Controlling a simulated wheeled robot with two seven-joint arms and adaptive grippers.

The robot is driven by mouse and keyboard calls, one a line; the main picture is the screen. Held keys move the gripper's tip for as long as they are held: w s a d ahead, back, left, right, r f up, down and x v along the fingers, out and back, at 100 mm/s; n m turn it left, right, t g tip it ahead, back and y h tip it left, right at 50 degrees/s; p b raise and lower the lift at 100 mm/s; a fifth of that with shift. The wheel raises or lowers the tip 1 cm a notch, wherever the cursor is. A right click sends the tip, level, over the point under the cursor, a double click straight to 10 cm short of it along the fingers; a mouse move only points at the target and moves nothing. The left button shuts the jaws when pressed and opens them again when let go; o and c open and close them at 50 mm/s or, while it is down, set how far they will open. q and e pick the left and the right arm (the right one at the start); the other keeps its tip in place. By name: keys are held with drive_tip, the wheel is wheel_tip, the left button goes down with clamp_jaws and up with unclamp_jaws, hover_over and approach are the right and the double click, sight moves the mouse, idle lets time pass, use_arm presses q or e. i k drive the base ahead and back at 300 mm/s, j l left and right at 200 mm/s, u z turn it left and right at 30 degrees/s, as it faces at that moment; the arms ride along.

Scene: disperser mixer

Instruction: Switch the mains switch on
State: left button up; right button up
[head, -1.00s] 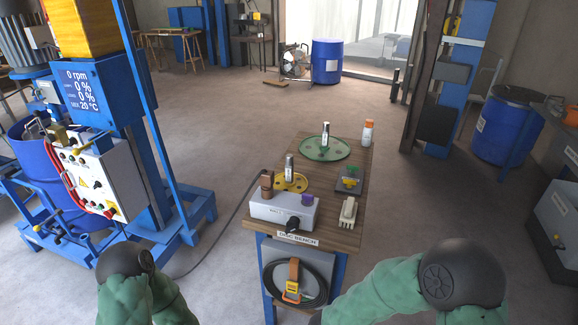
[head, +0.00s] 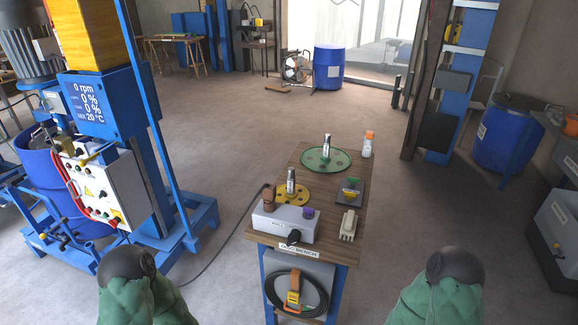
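The mixer's white control cabinet (head: 118,188) is at the left, on a blue frame beside a blue drum. It carries several small knobs and buttons and a red cable. A yellow and red rotary knob (head: 115,221) sits low on its front and looks like a mains switch, but its label and position are too small to read. The display (head: 88,103) above reads 0 rpm, 0 %, 0 % and 20 °C. Both my forearms or elbows show at the bottom edge in green sleeves with dark joints. Neither gripper is in view, and neither arm touches the cabinet.
A wooden-topped bench (head: 332,236) stands in the middle, with a grey box (head: 285,220), a yellow disc (head: 291,196), a green disc (head: 325,160) and a coiled cable on its front. A cable runs across the floor towards the mixer. Floor between mixer and bench is otherwise clear.

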sight(114, 223)
drive_tip(key=u, duration=1.45)
